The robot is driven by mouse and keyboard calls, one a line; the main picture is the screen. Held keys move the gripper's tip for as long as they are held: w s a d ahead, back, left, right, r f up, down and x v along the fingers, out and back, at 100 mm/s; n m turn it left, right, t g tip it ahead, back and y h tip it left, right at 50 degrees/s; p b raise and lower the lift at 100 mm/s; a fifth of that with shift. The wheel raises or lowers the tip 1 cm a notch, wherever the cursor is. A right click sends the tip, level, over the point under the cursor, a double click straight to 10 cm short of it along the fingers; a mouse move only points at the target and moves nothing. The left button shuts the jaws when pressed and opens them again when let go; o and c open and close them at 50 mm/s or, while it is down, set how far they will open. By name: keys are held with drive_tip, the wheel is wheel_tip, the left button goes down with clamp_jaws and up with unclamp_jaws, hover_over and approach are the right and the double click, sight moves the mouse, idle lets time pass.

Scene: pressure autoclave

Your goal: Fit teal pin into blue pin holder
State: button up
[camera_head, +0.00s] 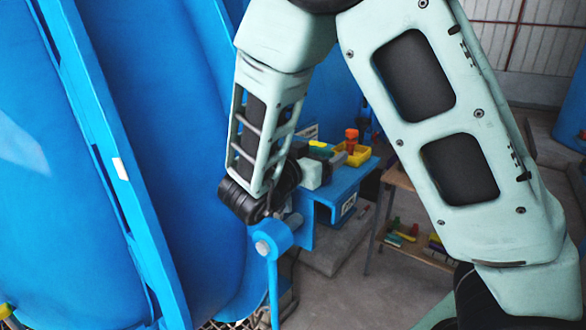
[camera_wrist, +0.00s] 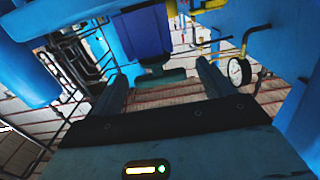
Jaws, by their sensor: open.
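In the wrist view, my gripper (camera_wrist: 165,86) has its two dark fingers spread apart. A teal piece (camera_wrist: 166,78), which looks like the teal pin, shows beyond and between the fingertips, with no visible contact on either finger. Directly above it in the picture is a dark blue block (camera_wrist: 146,32), which looks like the blue pin holder. A short grey part shows between the two; I cannot tell whether the pin sits inside the block. In the head view, my own arm hides most of this area, and neither pin nor holder can be made out.
A large blue vessel (camera_head: 165,130) fills the left of the head view. A blue lever with a round end (camera_head: 272,240) stands near my wrist. A blue bench (camera_head: 345,180) carries a yellow tray (camera_head: 358,156). A gauge (camera_wrist: 239,71) is right of my fingers.

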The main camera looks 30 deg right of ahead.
drive_tip(key=b+v, duration=0.3)
drive_tip(key=v, duration=1.3)
drive_tip(key=shift+s+a, duration=0.1)
